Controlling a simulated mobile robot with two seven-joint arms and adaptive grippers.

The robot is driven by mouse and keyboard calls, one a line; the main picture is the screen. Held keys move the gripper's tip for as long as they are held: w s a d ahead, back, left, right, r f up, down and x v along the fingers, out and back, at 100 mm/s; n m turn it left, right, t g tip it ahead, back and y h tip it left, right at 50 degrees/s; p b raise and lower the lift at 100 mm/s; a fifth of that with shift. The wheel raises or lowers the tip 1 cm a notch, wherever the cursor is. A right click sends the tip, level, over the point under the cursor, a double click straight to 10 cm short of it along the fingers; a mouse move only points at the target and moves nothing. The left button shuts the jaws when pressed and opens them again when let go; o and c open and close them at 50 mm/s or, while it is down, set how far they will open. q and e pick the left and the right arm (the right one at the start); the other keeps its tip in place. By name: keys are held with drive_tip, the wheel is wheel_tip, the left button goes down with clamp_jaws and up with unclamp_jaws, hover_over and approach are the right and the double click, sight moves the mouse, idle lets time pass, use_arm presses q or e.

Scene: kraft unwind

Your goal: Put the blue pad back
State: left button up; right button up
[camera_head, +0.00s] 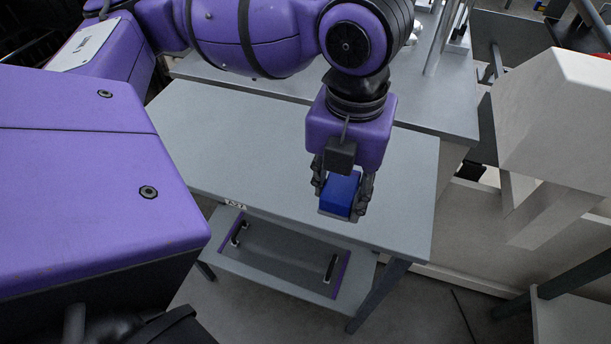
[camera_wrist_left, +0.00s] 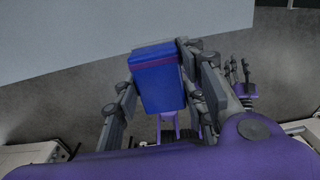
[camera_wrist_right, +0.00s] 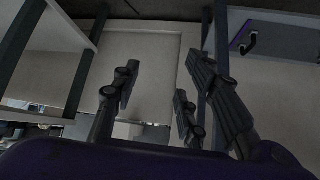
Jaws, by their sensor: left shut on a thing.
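The blue pad (camera_head: 340,193) is a small blue block at the front right part of the grey table (camera_head: 235,140). My left gripper (camera_head: 341,204) comes down from above with its fingers on both sides of the pad, shut on it. I cannot tell whether the pad touches the table. My right gripper (camera_wrist_right: 160,92) shows only in its own wrist view, with fingers apart and nothing between them.
A small label (camera_head: 236,204) sits on the table's front edge. A second grey bench (camera_head: 425,100) stands behind, and pale block-shaped structures (camera_head: 550,120) stand at the right. The table's left part is clear.

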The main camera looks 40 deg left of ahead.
use_arm(q)
drive_tip(key=w+f, duration=0.2)
drive_tip(key=w, duration=0.1)
drive_tip(key=w+d+f, duration=0.1)
drive_tip(key=w+f, duration=0.2)
drive_tip(key=w+d+f+b, duration=0.1)
drive_tip(key=w+f, duration=0.1)
drive_tip(key=w, duration=0.1)
drive_tip(key=shift+w+d+f, duration=0.1)
drive_tip(key=shift+w+f, duration=0.1)
drive_tip(key=shift+w+d+f, duration=0.1)
drive_tip(key=shift+w+f, duration=0.1)
drive_tip(key=shift+f, duration=0.8)
drive_tip(key=shift+w+f, duration=0.2)
drive_tip(key=shift+f, duration=0.8)
drive_tip(key=shift+f, duration=0.15)
drive_tip(key=o, duration=1.1)
wheel_tip(320, 180, up, 12)
drive_tip(key=shift+r+p, duration=0.25)
drive_tip(key=shift+p, duration=0.1)
